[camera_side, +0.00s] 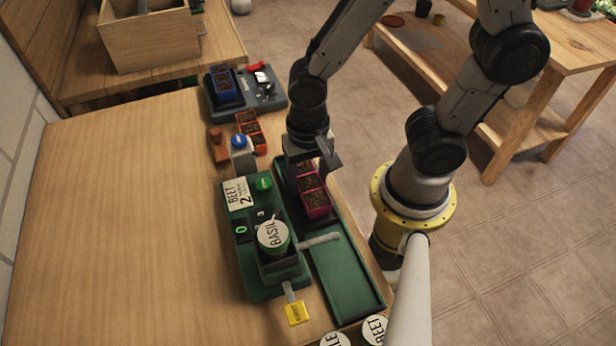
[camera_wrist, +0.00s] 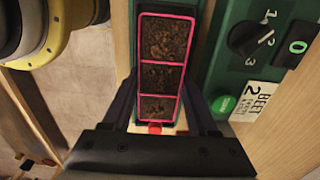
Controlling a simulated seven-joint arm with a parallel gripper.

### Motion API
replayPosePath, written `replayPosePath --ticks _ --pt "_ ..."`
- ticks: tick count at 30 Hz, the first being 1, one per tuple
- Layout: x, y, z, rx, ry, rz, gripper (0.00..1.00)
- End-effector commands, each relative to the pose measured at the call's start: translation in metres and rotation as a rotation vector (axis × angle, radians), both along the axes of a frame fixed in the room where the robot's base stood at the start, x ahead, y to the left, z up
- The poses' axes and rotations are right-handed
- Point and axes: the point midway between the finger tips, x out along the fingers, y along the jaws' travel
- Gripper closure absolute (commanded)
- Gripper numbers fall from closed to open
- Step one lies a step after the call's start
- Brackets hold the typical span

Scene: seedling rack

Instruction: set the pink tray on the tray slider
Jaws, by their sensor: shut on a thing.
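The pink tray (camera_side: 315,197) has pink rims and dark soil in its cells. It also shows in the wrist view (camera_wrist: 161,77), lengthwise between my fingers. My gripper (camera_wrist: 160,112) is shut on its near end; in the side view my gripper (camera_side: 308,162) partly hides that end. The tray is over the far part of the long green tray slider (camera_side: 347,278), lined up with it. I cannot tell whether its underside touches the slider. The near part of the slider is empty.
A green machine (camera_side: 264,270) with a BASIL can (camera_side: 273,235) and a grey arm (camera_side: 319,240) reaching over the slider stands left of it. An orange tray (camera_side: 250,132) and a blue tray (camera_side: 223,84) are farther back. The left of the table is clear.

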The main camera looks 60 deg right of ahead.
Motion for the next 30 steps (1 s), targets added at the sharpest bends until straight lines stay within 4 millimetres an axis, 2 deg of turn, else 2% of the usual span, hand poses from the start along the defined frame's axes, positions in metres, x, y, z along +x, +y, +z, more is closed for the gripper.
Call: replayPosePath --ticks 18,30 --pt "0.000 0.000 0.015 0.001 -0.002 0.000 1.00" --pt "0.000 0.000 0.016 0.000 -0.001 0.000 1.00"
